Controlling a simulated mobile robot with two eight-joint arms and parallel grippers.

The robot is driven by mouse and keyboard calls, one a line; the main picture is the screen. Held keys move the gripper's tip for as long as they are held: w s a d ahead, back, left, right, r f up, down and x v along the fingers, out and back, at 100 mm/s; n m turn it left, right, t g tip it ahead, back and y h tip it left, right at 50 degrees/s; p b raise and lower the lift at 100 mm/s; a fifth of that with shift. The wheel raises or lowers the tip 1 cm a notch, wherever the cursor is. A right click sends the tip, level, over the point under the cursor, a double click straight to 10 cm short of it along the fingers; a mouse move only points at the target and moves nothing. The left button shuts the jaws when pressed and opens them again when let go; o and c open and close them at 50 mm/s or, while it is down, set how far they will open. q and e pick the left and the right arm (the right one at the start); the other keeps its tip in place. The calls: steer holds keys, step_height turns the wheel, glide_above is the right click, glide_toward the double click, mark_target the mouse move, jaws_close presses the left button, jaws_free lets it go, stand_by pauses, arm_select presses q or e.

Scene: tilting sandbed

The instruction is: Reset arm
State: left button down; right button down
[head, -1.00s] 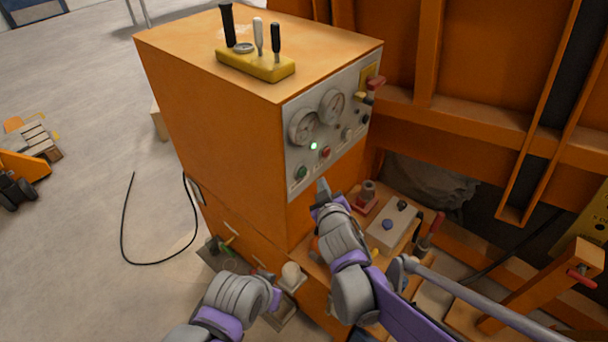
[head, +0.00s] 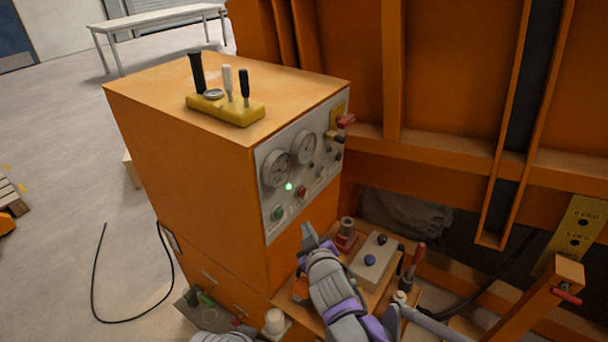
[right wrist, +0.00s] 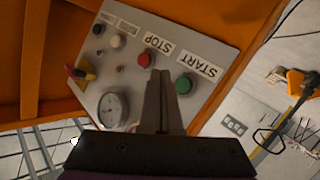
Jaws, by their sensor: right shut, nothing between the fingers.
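My right gripper (head: 308,234) is in front of the orange cabinet (head: 190,160), just below and right of the control panel's green button (head: 278,213). In the right wrist view its fingers (right wrist: 163,100) are shut with nothing between them. They appear between the red STOP button (right wrist: 146,60) and the green START button (right wrist: 184,84); I cannot tell the distance to the panel (right wrist: 205,45). A green light (head: 289,187) glows on the panel. Only a grey sliver of my left arm shows at the bottom edge; its gripper is out of view.
A yellow lever block (head: 225,110) stands on the cabinet. A box with a blue knob (head: 376,255) and a red-handled lever (head: 416,258) are right of my right gripper. The orange frame (head: 450,150) rises behind. Open floor lies left, with a black cable (head: 95,270).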

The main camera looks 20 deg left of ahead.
steer(key=s+d+f+m+g+h, duration=0.1)
steer(key=s+d+m+h, duration=0.25)
steer(key=d, duration=0.75)
steer(key=s+d+f+m+g+h, duration=0.1)
steer(key=s+d+m+g+h, duration=0.3)
steer(key=d, duration=0.6)
steer(key=s+d+f+m+g, duration=0.1)
steer(key=s+d+f, duration=0.2)
steer(key=s, duration=0.6)
steer(key=s+d+f+m+g, duration=0.1)
steer(key=s+d+f+m, duration=0.1)
steer(key=s+d, duration=0.5)
steer(key=shift+s+f+g+y+p, duration=0.3)
steer(key=shift+s+f+y, duration=0.2)
steer(key=shift+s, duration=0.5)
